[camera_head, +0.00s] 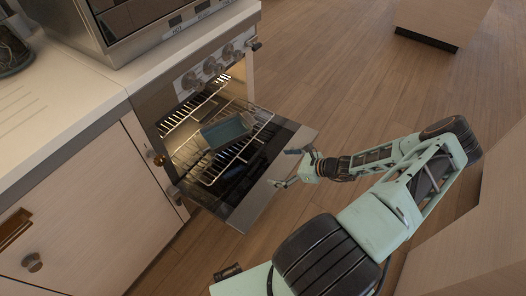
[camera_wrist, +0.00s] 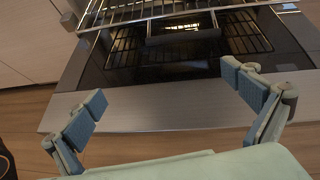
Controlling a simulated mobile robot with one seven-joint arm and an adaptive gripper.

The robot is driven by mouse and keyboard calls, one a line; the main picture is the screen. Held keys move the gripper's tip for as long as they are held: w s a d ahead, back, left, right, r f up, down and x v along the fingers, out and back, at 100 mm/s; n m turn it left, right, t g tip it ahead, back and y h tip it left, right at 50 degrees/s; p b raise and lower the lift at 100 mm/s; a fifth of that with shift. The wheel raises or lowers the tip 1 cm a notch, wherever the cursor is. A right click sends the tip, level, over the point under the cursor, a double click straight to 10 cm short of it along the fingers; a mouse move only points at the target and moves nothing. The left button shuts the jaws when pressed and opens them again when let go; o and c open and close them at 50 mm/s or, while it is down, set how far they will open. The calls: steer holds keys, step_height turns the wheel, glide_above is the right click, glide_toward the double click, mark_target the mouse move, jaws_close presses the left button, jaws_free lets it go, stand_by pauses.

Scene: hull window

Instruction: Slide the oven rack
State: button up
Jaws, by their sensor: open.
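The oven rack (camera_head: 210,172) is a wire grid that sticks out of the open oven above the lowered door (camera_head: 252,200). A blue-grey rectangular dish (camera_head: 226,131) sits on the rack. My gripper (camera_head: 280,168) is open and empty at the outer edge of the door, apart from the rack. In the wrist view, my two fingers (camera_wrist: 165,85) are spread wide over the door's metal edge. The rack's wires (camera_wrist: 160,13) show at the top of that view, beyond the fingertips. The dark door glass mirrors the rack.
A second rack (camera_head: 190,112) is inside the lit oven. Knobs (camera_head: 210,66) line the oven front. A counter (camera_head: 75,100) and cabinet (camera_head: 85,205) stand at left, with a metal appliance (camera_head: 140,22) on top. Wooden floor (camera_head: 340,80) is free beyond the door.

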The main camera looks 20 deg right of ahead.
mark_target(258, 153)
steer(key=w+d+m+t, duration=0.1)
steer(key=w+d+r+m+t, duration=0.1)
steer(key=shift+w+t, duration=0.2)
steer(key=shift+t, duration=0.1)
steer(key=b+x, duration=0.2)
steer(key=x, duration=0.8)
steer(key=shift+w+a+f+b, duration=0.15)
steer(key=shift+w+b, duration=0.05)
steer(key=shift+b, duration=0.1)
steer(key=c, duration=1.4)
